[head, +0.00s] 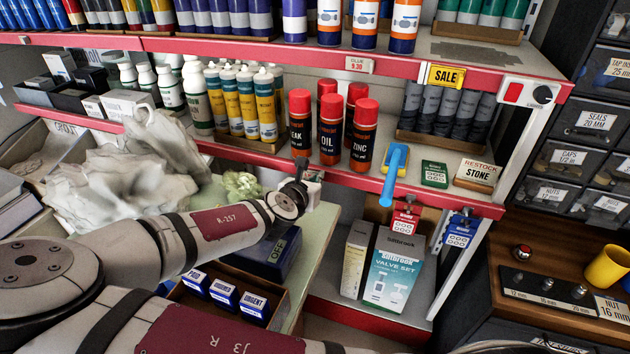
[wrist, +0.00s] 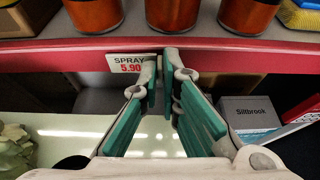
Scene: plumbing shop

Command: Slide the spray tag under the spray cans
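Red-capped spray cans (head: 330,130) stand in a group on the middle shelf; the bottoms of three front ones (wrist: 172,12) show at the top of the wrist view. The white spray tag (wrist: 127,62), reading "SPRAY 5.90", is on the red shelf edge below the left and middle of these cans. My gripper (wrist: 161,58) points at the shelf edge at the tag's right end. Its green-padded fingers are close together with a narrow gap between them. The left fingertip overlaps the tag's right end; I cannot tell whether they touch. In the head view my gripper (head: 299,190) largely hides the tag.
Yellow and white bottles (head: 240,105) stand left of the cans. A blue-handled tool (head: 394,175) juts over the shelf edge to their right. Red and blue tags (head: 405,222) hang farther right.

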